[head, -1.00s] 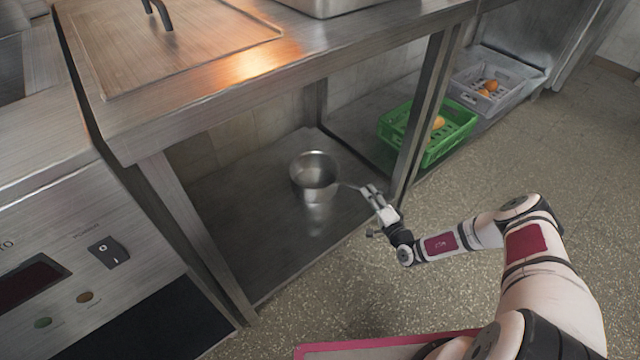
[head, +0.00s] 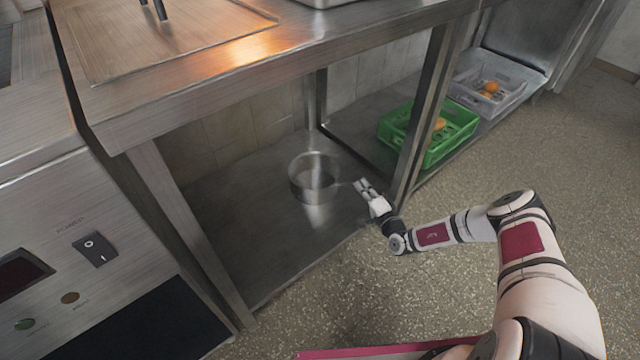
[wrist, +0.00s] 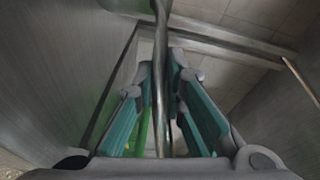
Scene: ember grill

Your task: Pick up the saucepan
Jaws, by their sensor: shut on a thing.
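The saucepan (head: 314,178) is a metal pan, upright over the lower steel shelf (head: 255,235) under the counter. Its handle points right, toward my gripper (head: 361,186). My gripper is shut on the handle near its end. In the wrist view the handle (wrist: 161,60) runs between the two teal-padded fingers of my gripper (wrist: 168,85). The pan's bowl does not show clearly in the wrist view. I cannot tell whether the pan's base touches the shelf.
A steel counter leg (head: 425,115) stands just right of my gripper. The counter top (head: 290,60) overhangs the shelf. A green crate (head: 450,150) and a grey crate (head: 505,95) with orange items sit further right. The shelf around the pan is clear.

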